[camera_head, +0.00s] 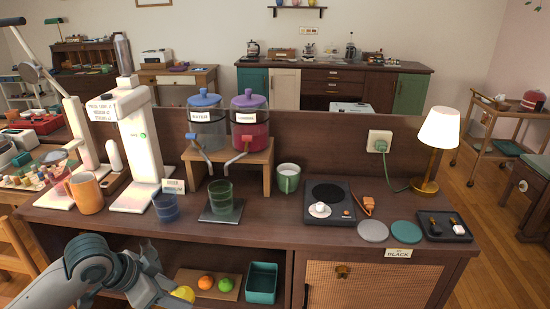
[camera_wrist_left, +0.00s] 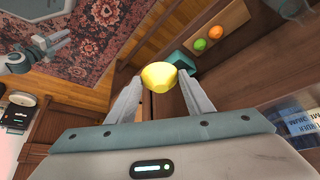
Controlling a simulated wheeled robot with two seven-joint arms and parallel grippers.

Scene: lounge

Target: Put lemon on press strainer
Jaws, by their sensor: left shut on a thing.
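My left gripper (camera_wrist_left: 158,88) is shut on a yellow lemon (camera_wrist_left: 158,76), which sits between its fingertips. In the head view the lemon (camera_head: 184,293) shows beside the gripper, low in front of the cabinet's open shelf. A white press-like machine (camera_head: 141,150) with a grey upper part stands on the counter's left, bearing a printed sign (camera_head: 101,111). A second white stand (camera_head: 85,140) with a long lever is left of it. I cannot make out the strainer clearly. My right gripper (camera_wrist_left: 58,43) shows small at the wrist view's left; its opening is unclear.
On the lower shelf, an orange (camera_head: 206,282) and a lime (camera_head: 226,285) lie on a board beside a teal bin (camera_head: 262,282). An orange mug (camera_head: 85,193), blue glass (camera_head: 166,207) and green glass (camera_head: 221,197) stand on the counter (camera_head: 270,232). Two dispensers stand behind.

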